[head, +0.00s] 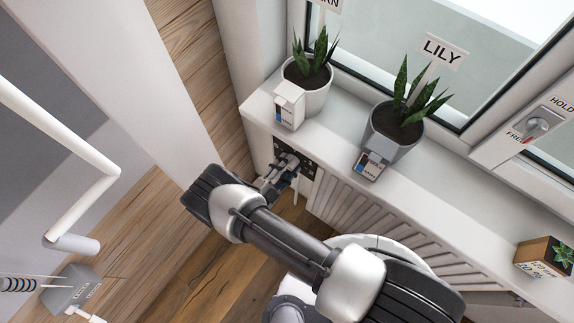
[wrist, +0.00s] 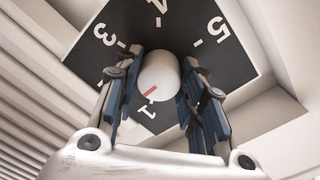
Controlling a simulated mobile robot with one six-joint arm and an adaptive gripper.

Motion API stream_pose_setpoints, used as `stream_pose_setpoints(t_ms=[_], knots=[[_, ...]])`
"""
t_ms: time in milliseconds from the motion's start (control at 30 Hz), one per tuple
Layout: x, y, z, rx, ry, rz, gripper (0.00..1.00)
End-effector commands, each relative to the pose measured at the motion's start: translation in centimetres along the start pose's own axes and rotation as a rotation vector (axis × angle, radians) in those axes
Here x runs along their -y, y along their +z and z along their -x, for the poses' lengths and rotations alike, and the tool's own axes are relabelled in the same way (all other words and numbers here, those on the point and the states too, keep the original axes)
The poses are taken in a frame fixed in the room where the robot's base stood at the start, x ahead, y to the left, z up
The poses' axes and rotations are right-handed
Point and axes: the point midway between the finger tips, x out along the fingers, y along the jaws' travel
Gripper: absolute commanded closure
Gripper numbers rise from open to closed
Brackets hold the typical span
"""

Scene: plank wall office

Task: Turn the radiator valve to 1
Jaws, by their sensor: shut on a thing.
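The radiator valve is a round white knob (wrist: 159,78) with a red pointer mark, set on a black dial plate (wrist: 175,30) with white numbers. In the wrist view 1, 3, 4 and 5 can be read; the rest of the dial is hidden by my gripper. In the head view my gripper (head: 283,172) reaches the black dial plate (head: 297,157) below the windowsill; the knob is hidden there.
A white radiator (head: 375,218) runs to the right under the windowsill (head: 455,178). On the sill stand a plant in a white pot (head: 318,98), a plant in a grey pot (head: 393,135) labelled LILY, and a small wooden planter (head: 540,255). A window handle (head: 537,125) is at the right.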

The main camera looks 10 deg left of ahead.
Motion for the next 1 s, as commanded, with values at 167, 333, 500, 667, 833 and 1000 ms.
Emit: stream_pose_setpoints(t_ms=[167, 333, 500, 667, 833, 1000], knots=[[-0.07, -0.01, 0.00, -0.007, -0.001, 0.165, 0.87], [-0.06, 0.01, 0.00, -0.013, -0.002, 0.311, 0.87], [-0.05, 0.03, 0.00, -0.018, -0.003, 0.430, 0.87], [-0.06, 0.04, 0.00, -0.021, -0.003, 0.512, 0.87], [-0.07, 0.04, 0.00, -0.023, -0.003, 0.565, 0.87], [-0.07, 0.04, 0.00, -0.024, -0.003, 0.589, 0.87]])
